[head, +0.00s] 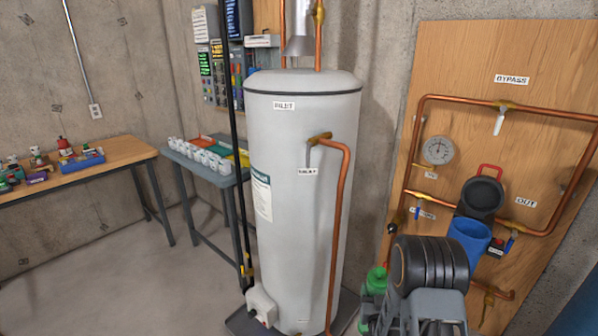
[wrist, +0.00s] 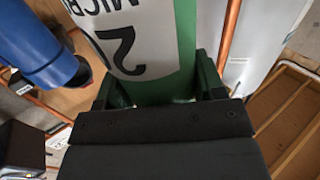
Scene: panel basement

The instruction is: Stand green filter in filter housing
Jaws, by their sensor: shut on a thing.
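The green filter (wrist: 187,45) is between the jaws of my gripper (wrist: 158,92) in the wrist view. It has a white label with black print reading "20" and part of a word. In the head view a green piece of it (head: 375,281) shows left of my dark wrist, which hides the rest. My gripper is shut on it.
Copper pipes (head: 445,196), a gauge (head: 438,150) and valves crowd the wooden panel (head: 455,60). A tall white water heater (head: 300,190) stands left of my arm, with a copper pipe down its front. A workbench (head: 80,165) and open floor lie further left.

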